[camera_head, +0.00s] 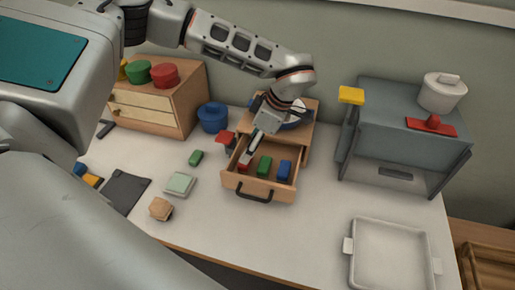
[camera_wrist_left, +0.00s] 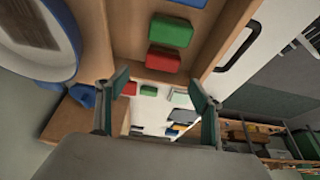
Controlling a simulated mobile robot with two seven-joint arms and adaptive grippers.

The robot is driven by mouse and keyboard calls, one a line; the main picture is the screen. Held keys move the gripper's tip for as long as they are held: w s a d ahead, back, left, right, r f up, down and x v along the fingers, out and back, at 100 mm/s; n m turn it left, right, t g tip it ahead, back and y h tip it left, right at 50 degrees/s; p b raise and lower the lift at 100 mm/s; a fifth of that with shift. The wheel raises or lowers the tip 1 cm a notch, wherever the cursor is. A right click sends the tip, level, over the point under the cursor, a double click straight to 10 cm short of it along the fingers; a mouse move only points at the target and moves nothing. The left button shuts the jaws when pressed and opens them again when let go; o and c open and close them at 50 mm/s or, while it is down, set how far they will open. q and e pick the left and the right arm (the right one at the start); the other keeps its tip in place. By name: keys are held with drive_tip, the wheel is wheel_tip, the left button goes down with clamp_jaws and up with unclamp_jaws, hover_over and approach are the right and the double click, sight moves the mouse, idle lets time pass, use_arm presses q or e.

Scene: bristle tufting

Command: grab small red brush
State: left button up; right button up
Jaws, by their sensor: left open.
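The open wooden drawer (camera_head: 258,187) holds a small red block-like piece (camera_head: 243,167), a green one (camera_head: 264,166) and a blue one (camera_head: 284,171) in a row. The red piece is the likely small brush, but no bristles show. My left gripper (camera_head: 250,149) reaches down over the drawer's left end and partly hides the red piece. In the left wrist view my open, empty fingers (camera_wrist_left: 160,98) are apart, with the red piece (camera_wrist_left: 163,60) just beyond their tips and the green piece (camera_wrist_left: 170,31) farther off. My right gripper is not in view.
The small wooden cabinet (camera_head: 307,138) with a bowl on top stands behind the drawer. A red-topped item (camera_head: 225,138) and a blue pot (camera_head: 213,117) stand left of it. A grey oven-like box (camera_head: 400,150) stands right. A white tray (camera_head: 390,257) lies front right.

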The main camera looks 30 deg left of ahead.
use_arm(q)
drive_tip(key=shift+a+f, duration=0.15)
drive_tip(key=shift+f, duration=0.3)
drive_tip(key=shift+x, duration=0.85)
drive_tip(key=x, duration=0.4)
drive_tip(key=shift+s+d+f+p, duration=0.1)
drive_tip(key=shift+d+f+p, duration=0.1)
drive_tip(key=shift+d+p, duration=0.15)
drive_tip(key=shift+a+f, duration=0.15)
drive_tip(key=shift+f, duration=0.25)
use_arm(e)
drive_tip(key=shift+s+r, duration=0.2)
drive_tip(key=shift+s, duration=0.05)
use_arm(q)
drive_tip(key=c, duration=1.1)
drive_tip(key=shift+c, duration=0.4)
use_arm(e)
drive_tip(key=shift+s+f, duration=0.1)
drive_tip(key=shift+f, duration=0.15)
